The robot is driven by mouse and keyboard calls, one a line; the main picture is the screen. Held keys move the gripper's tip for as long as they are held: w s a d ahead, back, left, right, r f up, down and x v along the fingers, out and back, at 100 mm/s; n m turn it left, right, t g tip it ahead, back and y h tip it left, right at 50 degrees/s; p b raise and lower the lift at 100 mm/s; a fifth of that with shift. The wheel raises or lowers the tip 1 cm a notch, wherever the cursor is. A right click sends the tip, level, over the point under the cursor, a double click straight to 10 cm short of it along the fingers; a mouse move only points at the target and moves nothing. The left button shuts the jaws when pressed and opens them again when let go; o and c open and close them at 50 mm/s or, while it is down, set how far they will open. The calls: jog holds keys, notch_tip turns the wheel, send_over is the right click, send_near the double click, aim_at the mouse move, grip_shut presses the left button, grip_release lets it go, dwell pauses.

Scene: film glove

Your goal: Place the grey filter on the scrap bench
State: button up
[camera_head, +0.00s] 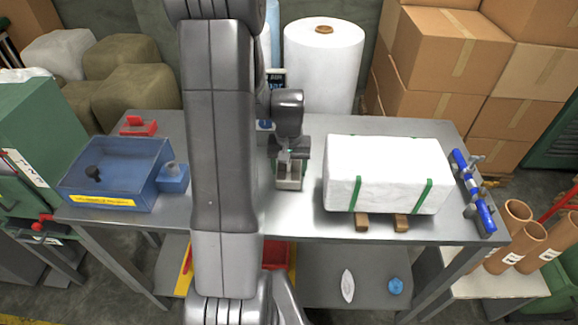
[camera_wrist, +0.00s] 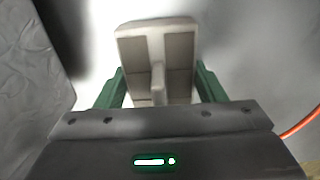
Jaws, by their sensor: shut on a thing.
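My gripper (camera_head: 290,164) is over the middle of a grey metal bench (camera_head: 295,222), left of a white wrapped bale. In the wrist view, the green fingers of my gripper (camera_wrist: 156,88) are shut on a pale grey block-like piece with darker recessed panels, which looks like the grey filter (camera_wrist: 157,30). The filter also shows small and partly hidden under my gripper in the head view (camera_head: 289,184). I cannot tell whether it touches the bench top. No label naming the bench is readable.
The white bale (camera_head: 385,175) with green straps rests on wooden blocks just right of my gripper. A blue bin (camera_head: 115,178), a red piece (camera_head: 138,127) and a blue clamp-like tool (camera_head: 472,190) are on the bench. A large white roll (camera_head: 323,65) and cardboard boxes (camera_head: 445,60) stand behind.

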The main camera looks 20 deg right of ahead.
jog(key=shift+f, duration=0.2)
jog(key=o, duration=1)
jog(key=shift+o, duration=0.2)
jog(key=shift+r, duration=0.1)
notch_tip(320, 180, up, 12)
jog(key=shift+r+b, duration=0.1)
jog(key=shift+b, duration=0.35)
